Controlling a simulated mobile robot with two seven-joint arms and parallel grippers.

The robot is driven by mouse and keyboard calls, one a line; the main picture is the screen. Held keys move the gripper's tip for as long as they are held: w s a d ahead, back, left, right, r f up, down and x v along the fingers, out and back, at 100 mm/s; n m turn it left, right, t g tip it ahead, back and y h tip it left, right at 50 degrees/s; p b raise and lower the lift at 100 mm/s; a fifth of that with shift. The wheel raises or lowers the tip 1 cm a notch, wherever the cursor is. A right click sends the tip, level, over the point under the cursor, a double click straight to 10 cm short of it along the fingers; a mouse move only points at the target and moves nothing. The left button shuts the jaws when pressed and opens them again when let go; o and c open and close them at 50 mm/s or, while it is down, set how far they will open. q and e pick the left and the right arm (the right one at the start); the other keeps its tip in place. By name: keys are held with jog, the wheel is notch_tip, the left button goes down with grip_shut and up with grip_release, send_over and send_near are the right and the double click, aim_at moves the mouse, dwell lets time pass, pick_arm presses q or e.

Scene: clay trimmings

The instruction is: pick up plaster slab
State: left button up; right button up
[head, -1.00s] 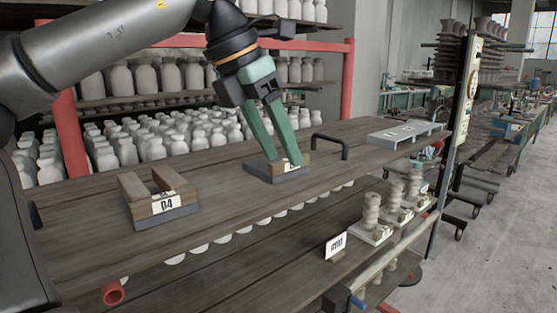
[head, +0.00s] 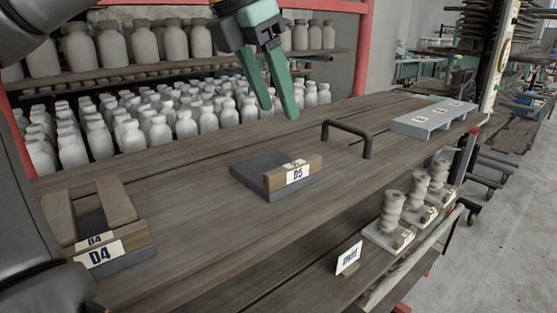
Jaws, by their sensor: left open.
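I cannot tell for certain which thing is the plaster slab; no piece carries that name. A flat dark grey slab (head: 258,167) lies on the wooden bench, with a wooden block labelled D5 (head: 293,175) along its front edge. My left gripper (head: 278,111), with green fingers, is open and empty. It hangs above and behind the D5 slab, clear of it. My right gripper is not in view.
A black handle (head: 347,134) stands on the bench (head: 205,223) right of D5. A pale grey raised tray (head: 435,117) with labels sits at the far right end. Stacked clay pieces (head: 391,212) and a white card (head: 348,257) are on the lower shelf. White bottles fill the racks behind.

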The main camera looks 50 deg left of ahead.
pick_arm(q)
send_over(293, 165)
jog(key=s, duration=0.2)
notch_tip(293, 165, down, 6)
jog(key=shift+w+d+f, duration=0.15)
jog(key=shift+f, duration=0.1)
jog(key=x, duration=0.5)
jog(key=shift+a+f+p, duration=0.25)
jog(key=shift+a+p, duration=0.1)
jog(key=shift+p, duration=0.05)
jog(key=shift+f+b, duration=0.3)
grip_shut()
dwell(0.3)
jog(key=shift+r, duration=0.1)
dwell(0.8)
